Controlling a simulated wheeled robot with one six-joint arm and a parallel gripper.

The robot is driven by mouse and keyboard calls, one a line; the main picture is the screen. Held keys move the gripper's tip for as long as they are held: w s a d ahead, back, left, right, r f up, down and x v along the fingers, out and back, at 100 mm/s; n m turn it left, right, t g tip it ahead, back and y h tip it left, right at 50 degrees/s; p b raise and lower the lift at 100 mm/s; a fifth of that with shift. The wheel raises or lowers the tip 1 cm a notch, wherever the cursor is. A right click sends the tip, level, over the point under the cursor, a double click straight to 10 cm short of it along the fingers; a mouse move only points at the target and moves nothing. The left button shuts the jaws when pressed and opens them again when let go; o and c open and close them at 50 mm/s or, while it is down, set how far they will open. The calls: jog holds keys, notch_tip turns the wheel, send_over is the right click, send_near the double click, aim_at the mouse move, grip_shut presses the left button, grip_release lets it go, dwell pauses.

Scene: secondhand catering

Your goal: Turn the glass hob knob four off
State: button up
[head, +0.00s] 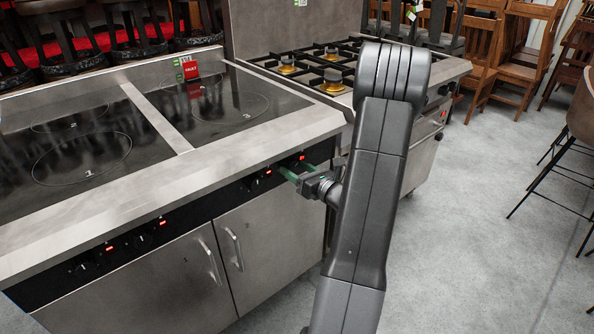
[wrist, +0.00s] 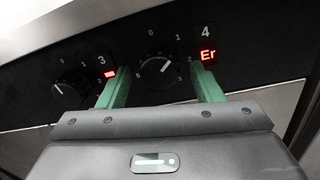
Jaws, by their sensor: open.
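Knob four (wrist: 154,70) is a round black knob on the hob's dark front panel, in the wrist view. Its white mark is off the 0 at the top, but its exact setting is hard to read. The red display (wrist: 208,54) beside it reads "Er", under the label 4. My gripper (wrist: 160,71) is open, with one green finger on each side of this knob in the picture. I cannot tell whether they touch it. In the head view my gripper (head: 287,173) is at the right end of the hob's front panel. The glass hob (head: 60,145) has dark cooking zones.
Knob three (wrist: 70,91) is just left of the left finger, with a lit red display. More knobs (head: 142,241) lie further left. A red tag (head: 190,70) stands at the hob's back. A gas range (head: 400,125) stands to the right. Grey floor (head: 480,200) is open at right.

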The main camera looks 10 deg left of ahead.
jog(key=shift+a, duration=0.15)
jog(key=c, duration=1)
jog(key=shift+f+n+b, duration=0.1)
jog(key=shift+n+b, duration=0.2)
jog(key=shift+b, duration=0.25)
jog(key=shift+f+n+b, duration=0.1)
jog(key=shift+n+b, duration=0.5)
jog(key=shift+b, duration=0.2)
jog(key=n+b, duration=0.3)
jog(key=b, duration=0.1)
jog(key=n+b, duration=0.2)
jog(key=b, duration=0.1)
jog(key=shift+n, duration=0.3)
jog(key=n+b, duration=0.2)
jog(key=shift+r+h+b, duration=0.2)
jog(key=shift+h+b, duration=0.1)
jog(key=shift+r+n, duration=0.1)
jog(key=shift+n, duration=0.2)
